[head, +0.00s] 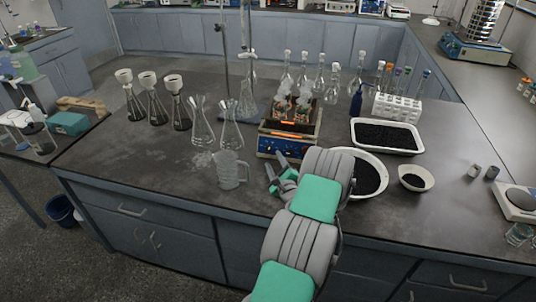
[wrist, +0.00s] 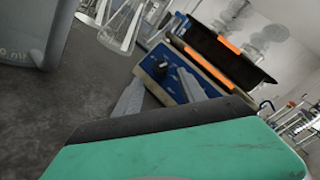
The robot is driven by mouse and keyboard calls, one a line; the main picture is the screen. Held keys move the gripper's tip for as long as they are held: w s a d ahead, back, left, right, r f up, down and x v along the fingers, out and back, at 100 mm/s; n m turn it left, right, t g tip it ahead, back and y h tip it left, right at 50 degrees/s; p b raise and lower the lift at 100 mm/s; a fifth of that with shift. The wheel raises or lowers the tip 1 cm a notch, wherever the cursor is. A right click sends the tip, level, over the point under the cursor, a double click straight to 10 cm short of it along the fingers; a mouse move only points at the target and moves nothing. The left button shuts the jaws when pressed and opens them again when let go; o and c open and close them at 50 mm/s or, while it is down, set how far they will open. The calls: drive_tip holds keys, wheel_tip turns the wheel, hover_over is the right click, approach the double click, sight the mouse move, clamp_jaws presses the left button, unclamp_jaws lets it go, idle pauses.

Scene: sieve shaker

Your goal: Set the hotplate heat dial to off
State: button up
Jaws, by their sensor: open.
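The hotplate (head: 314,139) stands on the bench, with a blue front panel and orange glowing strips; steaming glassware sits on it. In the wrist view the hotplate (wrist: 222,60) is tilted, with its blue panel facing my gripper. A small dark knob, seemingly the heat dial (wrist: 160,67), shows on that panel; its setting is too small to read. My gripper (head: 274,163) is open and empty just in front of the panel. In the wrist view its fingers (wrist: 160,77) are spread either side of the knob's line of sight. I cannot tell whether they touch it.
A glass mug (head: 230,172) stands just left of my gripper, with flasks (head: 203,125) behind it. A white bowl of dark grains (head: 372,156) is close on the right, near my arm. A white tray (head: 419,148) and a tube rack (head: 397,107) stand farther right.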

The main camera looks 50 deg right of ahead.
sight(269, 151)
drive_tip(key=p+x, duration=0.1)
drive_tip(key=x, duration=0.4)
drive_tip(key=shift+w+d, duration=0.2)
drive_tip(key=shift+w, duration=0.05)
clamp_jaws()
